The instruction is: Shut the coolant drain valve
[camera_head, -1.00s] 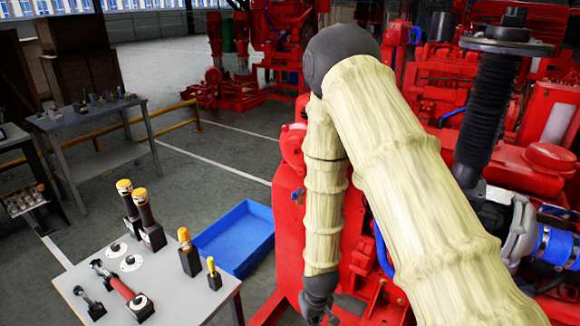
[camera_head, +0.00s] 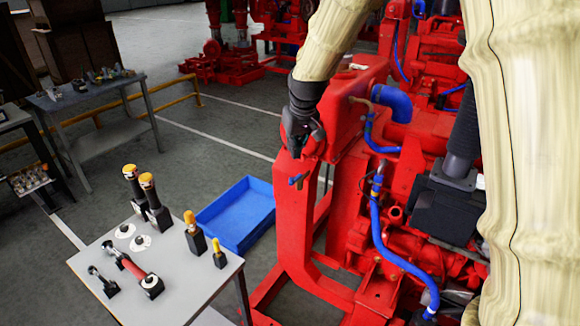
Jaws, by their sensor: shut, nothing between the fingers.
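My gripper (camera_head: 301,148) is dark and shut with nothing in it. It points down at the upper left face of the red pumpset (camera_head: 345,115). A small tap with a blue handle (camera_head: 296,180) sits on that red face just below my fingertips. It looks like the coolant drain valve. A small gap seems to show between the fingertips and the handle, but I cannot tell the depth. The handle lies roughly level across the picture. Whether the valve is open or shut is too small to tell.
Blue hoses (camera_head: 384,235) run down the pumpset to the right of the tap. A grey table (camera_head: 190,285) with several tools stands at the lower left. A blue crate (camera_head: 236,213) is on the floor behind it. Open floor (camera_head: 205,150) lies left of the pumpset.

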